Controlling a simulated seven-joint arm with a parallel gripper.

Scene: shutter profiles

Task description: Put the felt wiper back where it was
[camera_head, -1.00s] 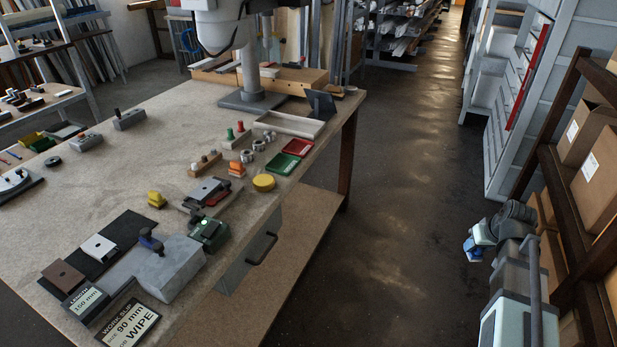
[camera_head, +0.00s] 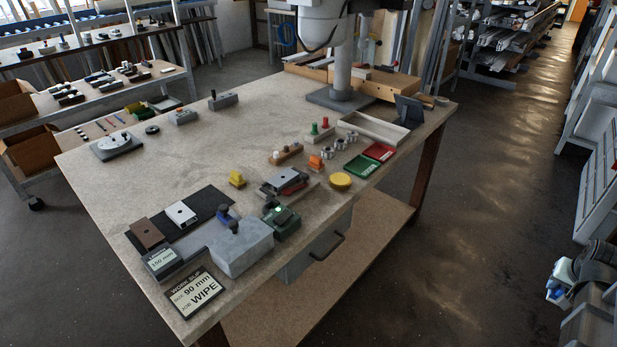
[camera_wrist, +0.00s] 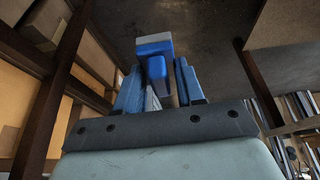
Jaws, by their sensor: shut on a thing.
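My gripper (camera_wrist: 160,88) is shut on a blue block-like thing with a pale edge, which looks like the felt wiper (camera_wrist: 154,47). It stands out beyond the fingertips in the wrist view. In the head view my gripper (camera_head: 565,280) is at the lower right, off the table's right side and over the floor; the blue and white of the held wiper (camera_head: 556,291) show small there. The table (camera_head: 240,130) is well to the left of it. The work slip (camera_head: 196,291), reading 90 mm and WIPE, lies at the table's front corner.
A grey block (camera_head: 240,250) with a dark blue knob stands near the front edge, beside a green device (camera_head: 284,219). The table's left-middle is mostly clear. Shelving stands right of my arm.

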